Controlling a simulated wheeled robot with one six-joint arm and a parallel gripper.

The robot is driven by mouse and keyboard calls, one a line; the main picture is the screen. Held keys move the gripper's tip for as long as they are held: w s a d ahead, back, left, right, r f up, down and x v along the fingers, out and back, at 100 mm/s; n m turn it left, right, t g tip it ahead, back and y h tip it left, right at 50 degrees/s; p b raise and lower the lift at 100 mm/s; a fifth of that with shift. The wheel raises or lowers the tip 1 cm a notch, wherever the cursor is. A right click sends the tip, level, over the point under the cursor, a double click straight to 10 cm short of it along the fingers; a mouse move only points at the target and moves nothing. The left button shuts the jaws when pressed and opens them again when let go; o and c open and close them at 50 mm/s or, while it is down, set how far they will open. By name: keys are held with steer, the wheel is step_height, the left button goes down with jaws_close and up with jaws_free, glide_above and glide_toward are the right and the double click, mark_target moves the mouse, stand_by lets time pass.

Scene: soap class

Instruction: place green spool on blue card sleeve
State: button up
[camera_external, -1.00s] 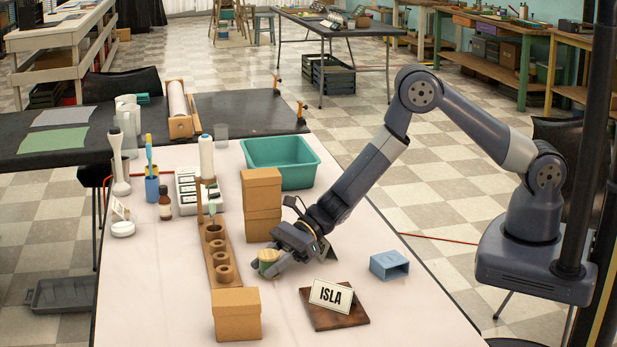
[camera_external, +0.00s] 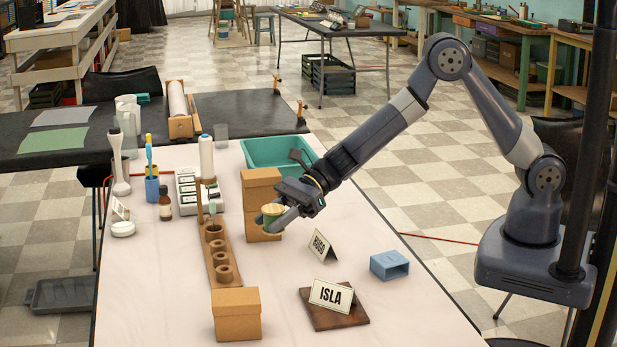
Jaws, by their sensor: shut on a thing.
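My gripper (camera_external: 272,217) is shut on the green spool (camera_external: 272,211), a small round thing with a pale top and a green side. It holds the spool above the white table, in front of the stacked brown boxes. The fingers hide part of the spool. The blue card sleeve (camera_external: 389,265) lies on the table to the right of and nearer than my gripper, with its open end facing the front right. Nothing rests on the sleeve.
Brown boxes (camera_external: 261,187), a wooden holder (camera_external: 222,262), a front box (camera_external: 236,314) and a teal tub (camera_external: 262,152) are nearby. The right table edge is clear.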

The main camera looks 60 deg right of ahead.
steer(key=s+d+r+b, duration=0.45)
steer(key=s+d, duration=0.25)
steer(key=s, duration=0.4)
steer(key=b, duration=0.3)
glide_above(390, 259)
steer(key=f, duration=0.2)
step_height(390, 259, down, 10)
steer(key=b, duration=0.5)
steer(key=shift+r, duration=0.2)
steer(key=shift+f, duration=0.15)
steer(key=o, duration=1)
